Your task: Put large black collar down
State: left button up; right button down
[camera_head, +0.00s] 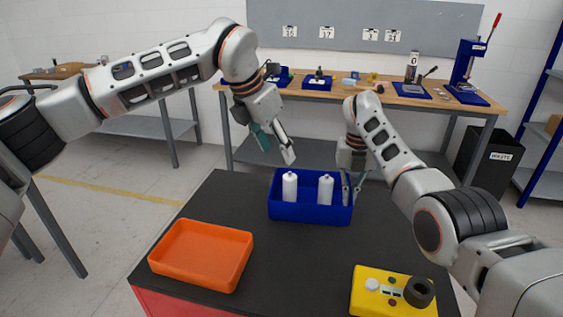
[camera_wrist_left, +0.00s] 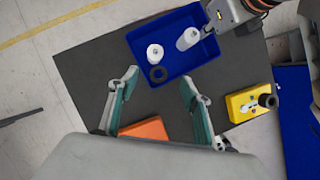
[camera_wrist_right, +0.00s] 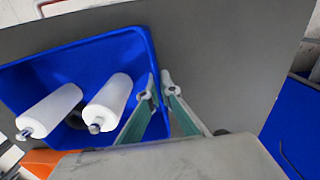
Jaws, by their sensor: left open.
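One black collar (camera_wrist_left: 157,74) lies inside the blue tray (camera_head: 310,212), beside a white bottle (camera_wrist_left: 155,53); the head view does not show it. Another thick black collar (camera_head: 419,292) sits on the yellow fixture (camera_head: 370,292). I cannot tell which is larger. My left gripper (camera_head: 289,156) is open, empty and raised above the far left of the tray. My right gripper (camera_head: 352,190) is at the tray's right wall, its fingertips close together with the rim seen between them (camera_wrist_right: 159,82). I cannot tell whether they press on the wall.
A second white bottle (camera_head: 326,188) stands in the blue tray. An orange tray (camera_head: 201,255) is at the front left of the dark table (camera_head: 300,270). The table between the orange tray and the yellow fixture is clear. A workbench (camera_head: 330,95) stands behind.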

pick_arm(q)
jog(key=v, duration=0.5)
jog(key=shift+s+r, duration=0.1)
jog(key=shift+r, duration=0.05)
pick_arm(e)
jog(key=c, duration=2.2)
grip_release()
jog(key=shift+r, duration=0.1)
notch_tip(320, 180, up, 12)
jog(key=shift+f, duration=0.2)
jog(key=shift+s+r, duration=0.1)
